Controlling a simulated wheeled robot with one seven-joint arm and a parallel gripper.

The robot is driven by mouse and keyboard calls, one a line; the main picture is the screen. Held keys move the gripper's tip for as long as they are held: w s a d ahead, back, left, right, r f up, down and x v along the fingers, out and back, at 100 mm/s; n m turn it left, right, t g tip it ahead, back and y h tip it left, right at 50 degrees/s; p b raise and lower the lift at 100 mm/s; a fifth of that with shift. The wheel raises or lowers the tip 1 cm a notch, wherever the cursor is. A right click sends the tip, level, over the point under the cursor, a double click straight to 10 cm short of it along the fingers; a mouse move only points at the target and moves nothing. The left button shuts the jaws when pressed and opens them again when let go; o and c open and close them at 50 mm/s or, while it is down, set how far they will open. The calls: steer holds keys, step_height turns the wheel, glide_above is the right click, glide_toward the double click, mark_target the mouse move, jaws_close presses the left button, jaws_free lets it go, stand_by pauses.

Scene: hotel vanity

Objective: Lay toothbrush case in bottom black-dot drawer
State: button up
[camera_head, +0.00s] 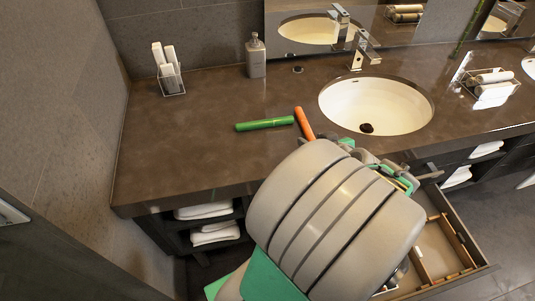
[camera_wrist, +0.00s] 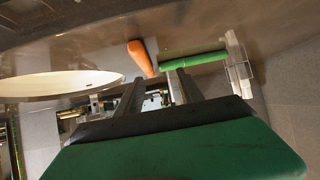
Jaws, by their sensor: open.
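A green cylinder (camera_head: 264,124) and an orange tapered stick (camera_head: 304,123) lie close together on the brown counter, left of the sink. I cannot tell for certain which one is the toothbrush case. In the wrist view the orange stick (camera_wrist: 142,57) and green cylinder (camera_wrist: 193,60) show beyond my gripper (camera_wrist: 157,82). Its two dark fingers are apart and hold nothing that I can see. A drawer (camera_head: 462,280) with wooden dividers stands open below the counter at lower right. My arm hides part of it, and I see no black dot.
The sink (camera_head: 345,95) and its faucet (camera_head: 363,50) are right of the sticks. A soap bottle (camera_head: 255,57) and a rack of white items (camera_head: 170,80) stand at the back left. Folded towels (camera_head: 213,234) sit on shelves below. The counter's left part is clear.

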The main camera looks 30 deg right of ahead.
steer(key=w+a+n+g+y, duration=0.1)
steer(key=a, duration=0.3)
steer(key=a+n+g+y, duration=0.1)
steer(key=a+g, duration=0.1)
steer(key=a, duration=0.2)
steer(key=w+a+n+g+y, duration=0.1)
steer(key=a, duration=0.4)
steer(key=shift+w, duration=0.35)
steer(key=s+a+r+g, duration=0.2)
steer(key=a, duration=0.3)
steer(key=s+a+r+g, duration=0.1)
steer(key=s+a+r, duration=0.1)
steer(key=a, duration=0.3)
steer(key=shift+s+a+r+g+h, duration=0.25)
steer(key=shift+a+r+g+h, duration=0.05)
steer(key=shift+r+g, duration=0.15)
steer(key=shift+o, duration=0.3)
